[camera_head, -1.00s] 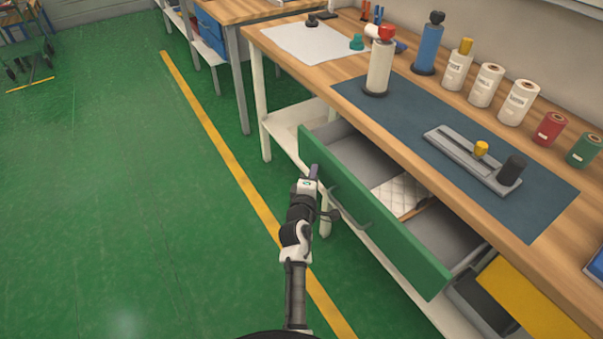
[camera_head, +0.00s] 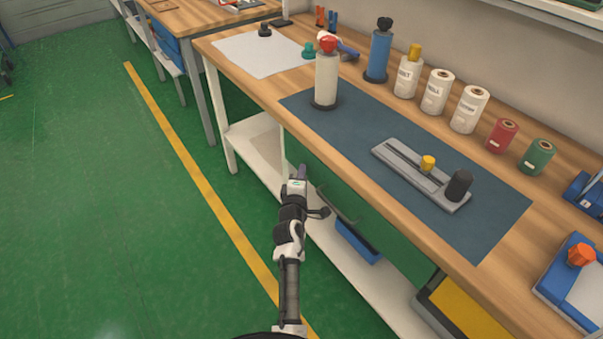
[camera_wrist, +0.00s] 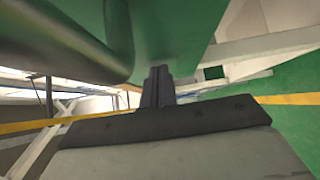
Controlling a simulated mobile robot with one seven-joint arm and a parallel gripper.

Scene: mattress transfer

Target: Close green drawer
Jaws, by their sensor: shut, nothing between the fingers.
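The green drawer (camera_head: 398,243) is under the workbench top, its front close beneath the front edge and its inside hidden. I cannot tell whether it is fully flush. Its front fills the upper part of the wrist view (camera_wrist: 175,35), with a curved handle bar at the upper left. My gripper (camera_head: 302,172) is at the left end of the drawer front, below the bench edge. Its fingers (camera_wrist: 158,78) are together and empty, close to the green front; contact cannot be made out.
The workbench (camera_head: 350,190) holds a dark mat, bottles, rolls and a grey slide fixture. A yellow drawer (camera_head: 470,315) is at the lower right. A blue bin (camera_head: 357,243) is on the white lower shelf. Open green floor (camera_head: 90,220) lies to the left.

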